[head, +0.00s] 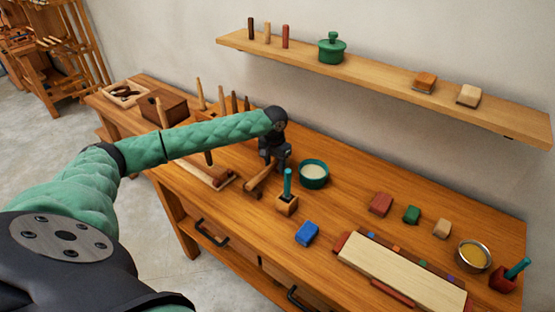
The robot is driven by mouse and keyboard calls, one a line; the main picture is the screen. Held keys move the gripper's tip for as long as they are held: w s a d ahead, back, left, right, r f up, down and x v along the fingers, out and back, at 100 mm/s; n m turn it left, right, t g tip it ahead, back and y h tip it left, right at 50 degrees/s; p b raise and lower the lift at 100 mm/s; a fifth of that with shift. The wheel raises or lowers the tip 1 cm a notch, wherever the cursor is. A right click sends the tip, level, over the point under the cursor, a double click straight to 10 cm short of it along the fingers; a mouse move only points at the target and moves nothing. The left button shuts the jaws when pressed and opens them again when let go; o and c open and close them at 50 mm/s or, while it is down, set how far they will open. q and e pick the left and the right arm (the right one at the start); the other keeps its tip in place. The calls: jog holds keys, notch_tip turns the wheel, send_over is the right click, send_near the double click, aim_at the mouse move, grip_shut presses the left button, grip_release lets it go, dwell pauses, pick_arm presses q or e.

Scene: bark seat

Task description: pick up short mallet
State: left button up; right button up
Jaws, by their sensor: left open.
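Two mallet-like things stand head down on the wooden bench (340,205), each with a teal handle pointing up. One has a light wooden block head (287,204) near the middle; the other has a dark red head (503,283) at the right end. I cannot tell from this view which is the short mallet. My left gripper (275,163) is open and points down, just behind and left of the wooden-headed one. A brown wooden piece (259,180) lies slanted under the gripper, and its upper end is partly hidden there. My right gripper is out of view.
A green bowl (314,175) stands close right of the gripper. A blue block (307,233) lies in front. Several upright tools and a brown box (164,108) stand at the left. A pale board (400,273) and metal bowl (473,255) are right. A wall shelf (380,82) runs above.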

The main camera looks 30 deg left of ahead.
pick_arm(q)
jog(key=shift+f, duration=0.15)
jog(key=c, duration=1)
grip_shut()
